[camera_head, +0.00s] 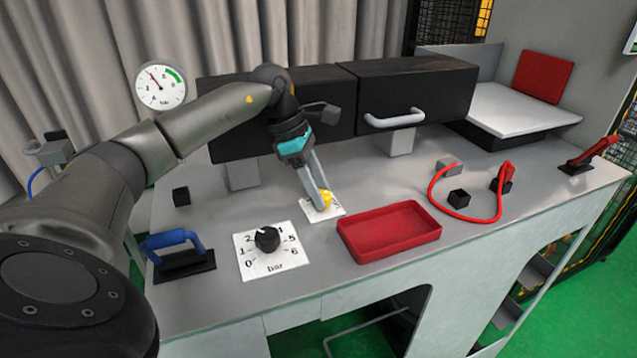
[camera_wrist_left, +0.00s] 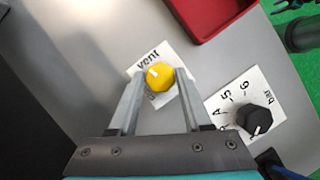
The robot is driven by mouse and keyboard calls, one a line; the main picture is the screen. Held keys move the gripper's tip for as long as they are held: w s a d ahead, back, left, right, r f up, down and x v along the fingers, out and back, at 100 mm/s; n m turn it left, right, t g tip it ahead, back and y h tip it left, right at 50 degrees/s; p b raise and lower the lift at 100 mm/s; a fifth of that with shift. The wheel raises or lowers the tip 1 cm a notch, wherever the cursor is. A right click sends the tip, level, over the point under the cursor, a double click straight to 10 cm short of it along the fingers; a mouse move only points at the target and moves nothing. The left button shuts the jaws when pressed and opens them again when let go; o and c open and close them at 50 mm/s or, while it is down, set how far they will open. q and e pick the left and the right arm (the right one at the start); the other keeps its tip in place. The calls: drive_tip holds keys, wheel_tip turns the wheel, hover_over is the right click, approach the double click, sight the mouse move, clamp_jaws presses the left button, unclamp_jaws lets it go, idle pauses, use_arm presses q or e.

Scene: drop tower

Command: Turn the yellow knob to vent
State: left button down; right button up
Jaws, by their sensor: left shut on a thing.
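The yellow knob (camera_head: 327,197) sits on a small white plate (camera_head: 314,214) on the grey bench. In the left wrist view the yellow knob (camera_wrist_left: 159,76) has a white mark on its top, pointing roughly toward the left, near the printed word "vent". A second word on the plate is mostly covered. My left gripper (camera_head: 323,194) reaches down from above, shut on the knob, with one finger on each side; the left wrist view shows its fingertips (camera_wrist_left: 161,78) around it. My right gripper is not in view.
A black dial (camera_head: 267,239) on a numbered bar plate is close by. A red tray (camera_head: 389,232) stands to the right, a blue handle (camera_head: 171,240) to the left. Black drawers (camera_head: 420,92) with a handle stand behind. A gauge (camera_head: 161,85) hangs at the back left.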

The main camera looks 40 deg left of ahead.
use_arm(q)
drive_tip(key=shift+w+r+m+g+p, duration=0.15)
drive_tip(key=shift+m+g+p, duration=0.25)
drive_tip(key=shift+m, duration=0.8)
drive_tip(key=shift+c, duration=1.7)
unclamp_jaws()
drive_tip(key=v, duration=1.5)
drive_tip(key=shift+a+p, duration=0.25)
drive_tip(key=shift+p, duration=0.2)
drive_tip(key=shift+w, duration=0.1)
